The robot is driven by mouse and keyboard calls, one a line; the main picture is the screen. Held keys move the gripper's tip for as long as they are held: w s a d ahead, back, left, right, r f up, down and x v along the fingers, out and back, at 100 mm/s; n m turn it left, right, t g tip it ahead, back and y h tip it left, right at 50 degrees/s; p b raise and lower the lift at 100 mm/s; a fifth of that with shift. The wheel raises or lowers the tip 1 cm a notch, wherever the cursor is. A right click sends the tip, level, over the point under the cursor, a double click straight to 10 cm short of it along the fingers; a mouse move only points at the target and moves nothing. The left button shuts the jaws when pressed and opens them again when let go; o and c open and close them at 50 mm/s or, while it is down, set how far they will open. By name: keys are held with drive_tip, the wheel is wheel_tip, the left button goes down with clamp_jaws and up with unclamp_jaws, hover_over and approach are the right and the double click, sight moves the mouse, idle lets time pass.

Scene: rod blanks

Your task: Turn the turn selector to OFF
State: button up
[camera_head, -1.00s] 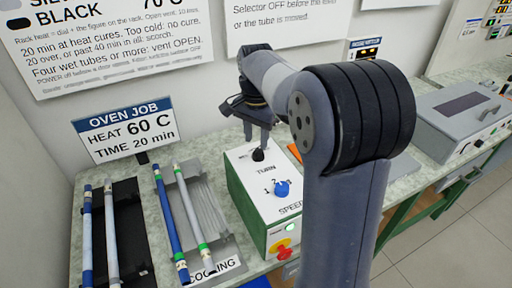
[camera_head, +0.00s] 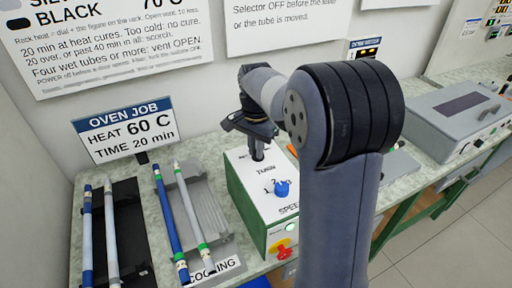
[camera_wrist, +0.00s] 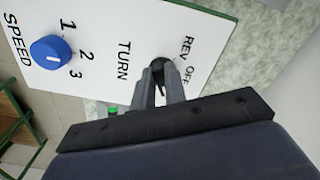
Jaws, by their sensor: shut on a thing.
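The turn selector (camera_wrist: 158,66) is a small black knob on the white top of a green-sided control box (camera_head: 240,195). In the wrist view it sits between the words TURN and REV OFF; its pointer setting is mostly hidden by my fingers. My gripper (camera_wrist: 160,85) is shut on the selector, with one finger on each side of it. In the head view my gripper (camera_head: 257,155) points down onto the far part of the box top and hides the knob there.
A blue SPEED knob (camera_head: 282,188) is on the same panel, nearer the front. A red stop button (camera_head: 284,252) is on the front face. An OVEN JOB sign (camera_head: 124,130) stands behind.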

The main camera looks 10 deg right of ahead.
clamp_jaws()
drive_tip(key=shift+n, duration=0.3)
drive_tip(key=shift+r+n+p, duration=0.1)
drive_tip(key=shift+n+p, duration=0.25)
drive_tip(key=shift+n, duration=0.15)
drive_tip(key=n, duration=0.1)
drive_tip(key=n+p, duration=0.1)
drive_tip(key=n, duration=0.2)
drive_tip(key=shift+s+d, duration=0.15)
drive_tip(key=shift+d, duration=0.1)
drive_tip(key=n, duration=0.2)
drive_tip(key=n+p, duration=0.1)
drive_tip(key=n, duration=0.3)
drive_tip(key=shift+d+p, duration=0.25)
drive_tip(key=shift+p, duration=0.05)
drive_tip(key=o, duration=0.7)
unclamp_jaws()
